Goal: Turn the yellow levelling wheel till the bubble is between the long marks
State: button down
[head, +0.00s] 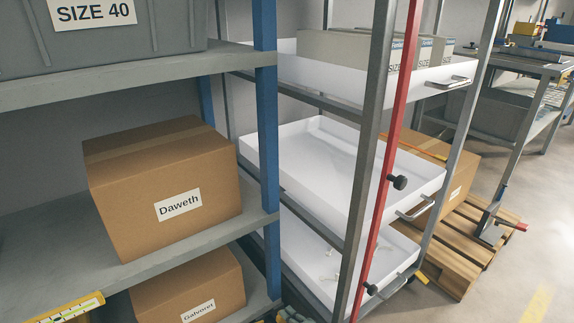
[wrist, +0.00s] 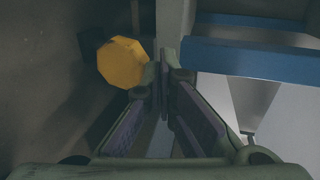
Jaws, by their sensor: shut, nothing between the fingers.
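In the wrist view, the yellow levelling wheel (wrist: 122,63) is a faceted yellow disc on a dark mount, left of the fingertips. My gripper (wrist: 162,72) is shut with nothing in it. Its fingertips are just to the right of the wheel's edge; whether they touch it I cannot tell. In the head view neither the wheel nor my gripper shows. A yellow bar with a pale marked strip (head: 70,308) is cut off at the bottom left of the head view. I cannot make out a bubble or long marks on it.
In the wrist view a blue beam (wrist: 250,60) crosses to the right of my fingers. In the head view grey shelves hold cardboard boxes, one labelled Daweth (head: 165,190). A rack of white trays (head: 310,160) with a red upright (head: 390,150) stands right.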

jog(key=shift+s+d+p, duration=0.4)
jog(key=shift+s+d, duration=0.5)
jog(key=shift+s, duration=0.3)
jog(key=shift+s+d+p, duration=0.35)
jog(key=shift+s+d, duration=0.5)
jog(key=shift+s, duration=0.35)
jog(key=shift+r, duration=0.1)
